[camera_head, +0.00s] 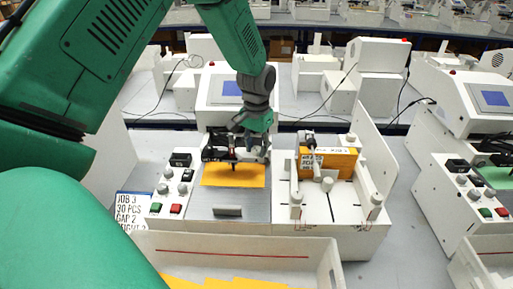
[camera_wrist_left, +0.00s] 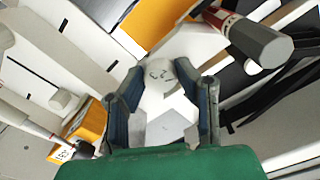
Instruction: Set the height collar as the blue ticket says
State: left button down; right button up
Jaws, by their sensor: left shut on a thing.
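The ticket (camera_head: 132,208) is a white card with a blue edge, lying left of the plotter. It reads JOB 3, 30 PCS, GAP 2, and a HEIGHT line that is partly cut off. My left gripper (camera_head: 250,148) is at the plotter head, above an orange sheet (camera_head: 232,176). In the left wrist view, my left gripper (camera_wrist_left: 168,95) has its two fingers on either side of a white round knob-like collar (camera_wrist_left: 162,74) with dark numerals, too small to read surely. The collar is hidden behind the gripper in the head view. My right gripper is not in view.
An orange card stack (camera_head: 334,163) stands in a holder on the right of the machine. A button panel (camera_head: 173,190) with green and red buttons lies on the left. A white tray (camera_head: 235,245) with orange sheets is in front. Similar machines fill the background and right.

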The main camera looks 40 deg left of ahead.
aim_at(258, 146)
pick_arm(q)
jog(key=c, duration=1.2)
grip_release()
jog(key=shift+w+r, duration=0.1)
jog(key=shift+w, duration=0.25)
jog(key=shift+w+a+f, duration=0.1)
jog(key=shift+a+f, duration=0.05)
jog(key=shift+f, duration=0.05)
notch_tip(258, 146, up, 12)
jog(key=shift+w+f, duration=0.1)
